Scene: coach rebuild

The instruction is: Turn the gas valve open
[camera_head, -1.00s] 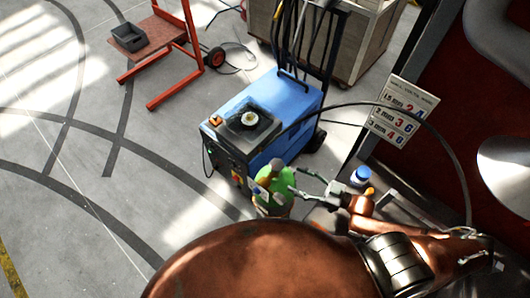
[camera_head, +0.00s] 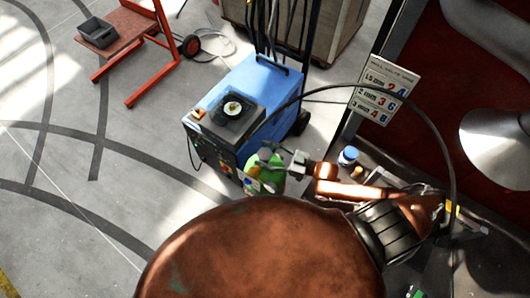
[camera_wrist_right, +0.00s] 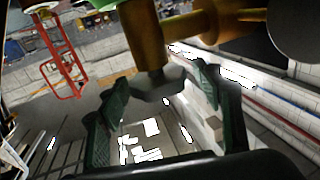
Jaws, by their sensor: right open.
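The green gas bottle (camera_head: 268,180) stands beside the blue machine in the head view. In the right wrist view a brass valve body (camera_wrist_right: 146,38) comes down from the top, with a grey faceted knob (camera_wrist_right: 158,88) at its end. My right gripper (camera_head: 280,158) is at the top of the bottle in the head view. In the right wrist view my right gripper (camera_wrist_right: 158,100) is open, with one green finger on each side of the knob and visible gaps to it. The bottle's valve is small and partly hidden in the head view. My left gripper is not in view.
The blue machine (camera_head: 246,98) stands just behind the bottle. A black hose (camera_head: 400,95) arches over my right arm. A blue-capped container (camera_head: 348,156) is close to that arm. A sign (camera_head: 385,90) hangs at the right.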

